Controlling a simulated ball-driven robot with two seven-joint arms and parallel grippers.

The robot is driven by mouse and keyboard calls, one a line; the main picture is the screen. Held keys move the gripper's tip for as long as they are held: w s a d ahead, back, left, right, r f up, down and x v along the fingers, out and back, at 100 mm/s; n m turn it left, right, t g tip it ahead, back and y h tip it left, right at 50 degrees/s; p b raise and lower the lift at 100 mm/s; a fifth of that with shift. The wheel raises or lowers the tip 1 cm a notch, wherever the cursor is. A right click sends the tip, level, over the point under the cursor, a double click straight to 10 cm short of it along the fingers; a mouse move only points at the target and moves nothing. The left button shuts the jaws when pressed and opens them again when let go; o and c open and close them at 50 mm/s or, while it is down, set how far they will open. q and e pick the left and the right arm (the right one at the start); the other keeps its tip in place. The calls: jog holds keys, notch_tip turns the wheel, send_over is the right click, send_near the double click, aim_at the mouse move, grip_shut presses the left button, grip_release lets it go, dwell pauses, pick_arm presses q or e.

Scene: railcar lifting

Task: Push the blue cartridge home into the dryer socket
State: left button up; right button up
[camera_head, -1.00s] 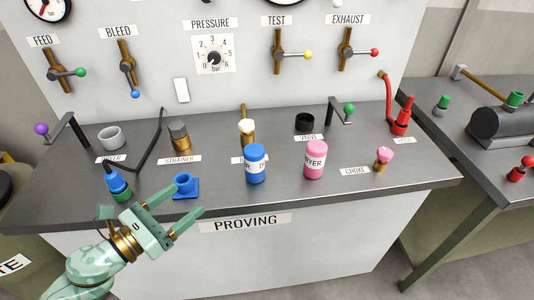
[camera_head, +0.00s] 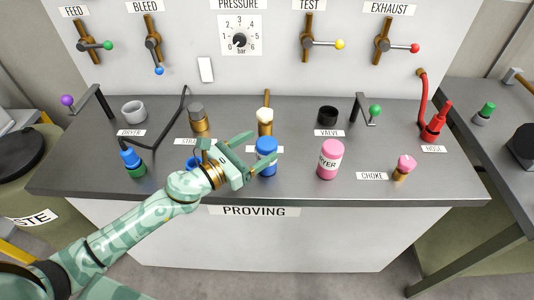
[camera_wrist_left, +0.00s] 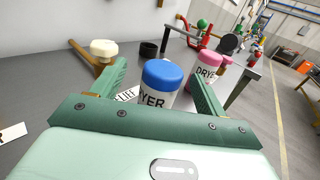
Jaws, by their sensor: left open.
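The blue cartridge (camera_head: 267,145), a blue-capped cylinder with a white label band, stands upright on the bench near its front edge. In the left wrist view the blue cartridge (camera_wrist_left: 161,76) shows lettering ending in "YER". My left gripper (camera_head: 261,157) is open, with its fingers reaching either side of the cartridge; I cannot tell whether they touch it. In the wrist view the cartridge stands between the two fingers (camera_wrist_left: 158,85). The dryer socket (camera_head: 133,111), a grey ring behind the DRYER label, is at the bench's left and looks empty. My right gripper is not in view.
A pink cartridge (camera_head: 330,160) stands right of the blue one. A pale-topped brass fitting (camera_head: 265,121) stands behind it. A blue fitting (camera_head: 193,163) is partly hidden by my gripper. A blue-and-green fitting (camera_head: 132,162) stands in front of the socket.

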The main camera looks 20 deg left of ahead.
aim_at(272, 139)
pick_arm(q)
jog(key=x, duration=0.5)
jog(key=shift+d+p, duration=0.25)
jog(key=shift+p, duration=0.05)
jog(key=shift+s, duration=0.1)
jog(key=c, duration=1.3)
jog(key=shift+o, duration=0.3)
jog(key=shift+r, duration=0.1)
